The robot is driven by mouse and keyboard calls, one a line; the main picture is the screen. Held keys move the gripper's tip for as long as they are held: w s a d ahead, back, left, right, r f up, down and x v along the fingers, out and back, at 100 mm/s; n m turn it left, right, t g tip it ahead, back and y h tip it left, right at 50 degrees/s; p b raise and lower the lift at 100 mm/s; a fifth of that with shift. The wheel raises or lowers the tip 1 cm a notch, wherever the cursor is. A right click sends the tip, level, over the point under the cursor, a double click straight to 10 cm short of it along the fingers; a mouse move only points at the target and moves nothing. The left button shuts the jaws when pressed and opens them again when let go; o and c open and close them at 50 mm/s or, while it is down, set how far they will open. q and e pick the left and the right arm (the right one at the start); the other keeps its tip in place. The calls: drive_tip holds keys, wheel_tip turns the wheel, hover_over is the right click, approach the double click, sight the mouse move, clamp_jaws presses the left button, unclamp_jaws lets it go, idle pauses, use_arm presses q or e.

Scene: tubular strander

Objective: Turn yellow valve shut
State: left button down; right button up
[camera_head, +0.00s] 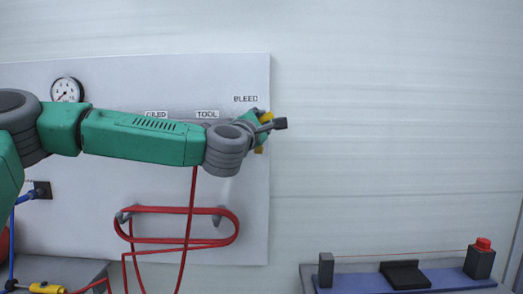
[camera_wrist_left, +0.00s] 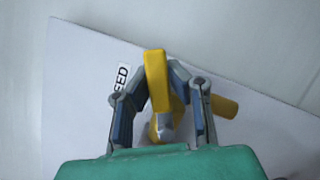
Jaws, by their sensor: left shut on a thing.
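The yellow valve (camera_head: 266,118) is on the white panel under the BLEED label, at the panel's right edge. My left gripper (camera_head: 264,125) reaches it and covers most of it in the head view. In the left wrist view the valve's yellow lever (camera_wrist_left: 157,80) stands between the two fingers of my left gripper (camera_wrist_left: 160,85), which is shut on it. Another yellow part (camera_wrist_left: 223,106) sticks out to the right behind the right finger. My right gripper is not in view.
The white panel (camera_head: 100,215) carries a gauge (camera_head: 67,90), labels and a red hose (camera_head: 180,241) looped on hooks below my arm. A bench fixture with a red button (camera_head: 483,243) stands at lower right. The wall right of the panel is clear.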

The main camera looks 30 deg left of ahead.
use_arm(q)
drive_tip(key=a+n+y+b, duration=0.1)
drive_tip(key=n+y+b, duration=0.1)
drive_tip(key=n+b, duration=0.2)
drive_tip(key=s+a+r+n+y+b, duration=0.1)
drive_tip(key=n+y+b, duration=0.1)
drive_tip(key=n+b, duration=0.3)
drive_tip(key=s+a+r+n+y+b, duration=0.1)
drive_tip(key=n+b, duration=0.3)
drive_tip(key=b, duration=0.4)
drive_tip(key=shift+n+y, duration=0.4)
drive_tip(key=shift+y, duration=0.3)
drive_tip(key=shift+s+a+r+n+g+y+b, duration=0.1)
drive_tip(key=shift+a+r+n+g+y+b, duration=0.15)
drive_tip(key=shift+n+b, duration=0.3)
drive_tip(key=shift+s+a+n+g+y+b, duration=0.15)
drive_tip(key=shift+n+y+b, duration=0.2)
drive_tip(key=shift+n, duration=0.3)
drive_tip(key=shift+w, duration=0.1)
drive_tip(key=c, duration=1.8)
unclamp_jaws()
drive_tip(key=shift+c, duration=0.2)
drive_tip(key=o, duration=0.4)
drive_tip(key=shift+s+r, duration=0.1)
drive_tip(key=shift+s, duration=0.25)
drive_tip(key=shift+w, duration=0.2)
drive_tip(key=shift+d, duration=0.1)
